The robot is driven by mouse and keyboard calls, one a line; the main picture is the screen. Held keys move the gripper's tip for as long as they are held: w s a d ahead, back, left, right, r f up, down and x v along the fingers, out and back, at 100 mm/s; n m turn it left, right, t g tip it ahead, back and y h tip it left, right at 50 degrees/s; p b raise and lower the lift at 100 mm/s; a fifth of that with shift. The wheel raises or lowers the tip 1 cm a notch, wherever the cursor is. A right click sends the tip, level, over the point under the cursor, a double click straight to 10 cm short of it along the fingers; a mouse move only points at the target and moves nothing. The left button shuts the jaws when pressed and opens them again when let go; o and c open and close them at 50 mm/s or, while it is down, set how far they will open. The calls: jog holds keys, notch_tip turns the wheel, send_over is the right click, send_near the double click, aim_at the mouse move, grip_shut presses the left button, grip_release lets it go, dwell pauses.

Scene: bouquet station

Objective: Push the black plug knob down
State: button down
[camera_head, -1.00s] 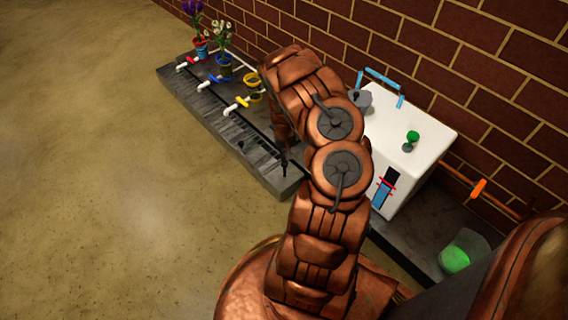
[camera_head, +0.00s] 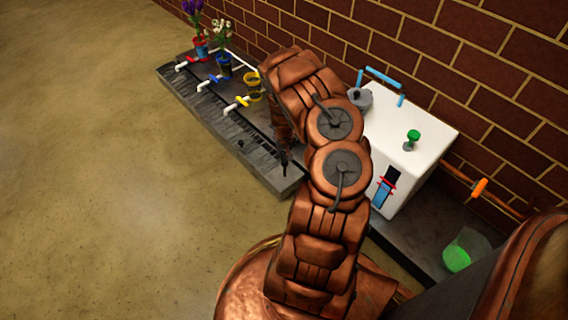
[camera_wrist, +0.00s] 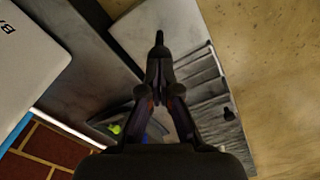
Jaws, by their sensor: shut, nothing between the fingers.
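A slim black plug knob (camera_head: 285,170) stands near the close end of the dark grey bench. In the wrist view the black knob (camera_wrist: 159,38) shows just beyond my fingertips. My gripper (camera_wrist: 156,76) is shut and empty, pointing down over the bench. In the head view my gripper (camera_head: 284,145) is partly hidden by my arm and sits right above the knob. I cannot tell whether the fingertips touch it. A second small black knob (camera_head: 240,145) is to the left on the bench; it also shows in the wrist view (camera_wrist: 229,113).
A white box (camera_head: 420,125) with a green knob stands right of my arm. A container of green liquid (camera_head: 458,256) is farther right. A brick wall runs behind; the floor left is clear.

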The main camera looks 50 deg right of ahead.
jog(key=shift+f+b, duration=1.15)
jog(key=shift+f, duration=0.8)
notch_tip(320, 180, up, 9)
jog(key=p, duration=0.6)
jog(key=shift+r, duration=0.1)
